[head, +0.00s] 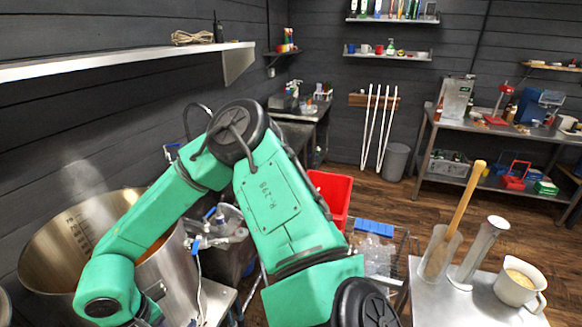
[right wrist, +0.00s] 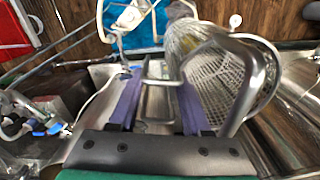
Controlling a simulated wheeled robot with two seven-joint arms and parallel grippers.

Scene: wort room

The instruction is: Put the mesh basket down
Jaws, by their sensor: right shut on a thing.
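The mesh basket (right wrist: 212,75) shows in the right wrist view as a wire-mesh cylinder with thick curved metal bars. It lies just beyond and to the right of my right gripper (right wrist: 158,92). The purple fingers of that gripper are shut on the basket's metal handle, which shows between them. The basket's underside and what it rests on, if anything, are hidden. In the head view a green arm of mine fills the middle and lower left; no gripper fingers show there. My left gripper is not in view.
A large steel kettle (head: 60,235) stands at the left with hoses and valves (head: 212,225) beside it. A red bin (head: 331,190) and a wire cart with a blue item (head: 374,228) stand behind. A steel table (head: 440,312) at the right holds a measuring jug (head: 518,285) and cylinders.

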